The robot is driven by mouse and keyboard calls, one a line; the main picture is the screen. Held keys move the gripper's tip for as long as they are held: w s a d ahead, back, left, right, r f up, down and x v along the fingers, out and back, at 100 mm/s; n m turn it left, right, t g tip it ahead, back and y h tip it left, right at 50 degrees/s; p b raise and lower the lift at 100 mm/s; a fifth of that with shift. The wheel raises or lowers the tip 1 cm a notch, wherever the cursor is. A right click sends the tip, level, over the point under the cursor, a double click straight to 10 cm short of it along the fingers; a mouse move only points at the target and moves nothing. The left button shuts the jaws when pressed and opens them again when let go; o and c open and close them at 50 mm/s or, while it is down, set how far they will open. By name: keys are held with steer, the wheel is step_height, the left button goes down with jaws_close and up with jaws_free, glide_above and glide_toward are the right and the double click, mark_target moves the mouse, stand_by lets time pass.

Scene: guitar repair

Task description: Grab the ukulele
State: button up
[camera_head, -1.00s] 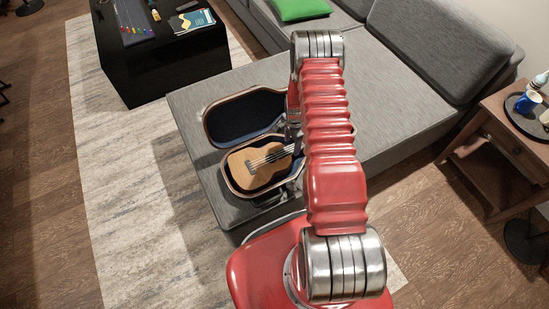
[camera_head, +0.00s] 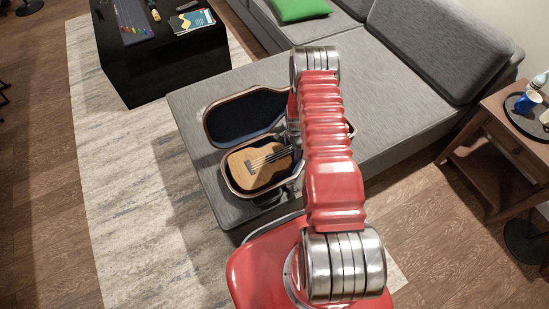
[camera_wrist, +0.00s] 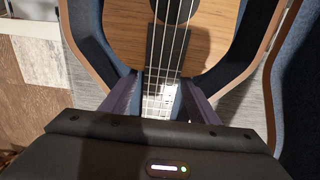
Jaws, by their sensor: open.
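The ukulele (camera_head: 262,164) has a light wooden body and lies strings up in an open case (camera_head: 226,180) on the grey sofa. My gripper is open, one dark finger on each side of the neck in the picture. I cannot tell whether they touch it. In the head view my gripper is hidden behind the arm.
The case's open lid (camera_head: 243,117) lies beside the ukulele, on the sofa (camera_head: 395,110). A black table (camera_head: 150,75) with magazines stands at the back left. A wooden side table (camera_head: 500,130) with a tray and blue cup is at right. The pale rug (camera_head: 125,190) is clear.

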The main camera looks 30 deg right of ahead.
steer(key=shift+c, duration=0.3)
jaws_close()
stand_by(0.5)
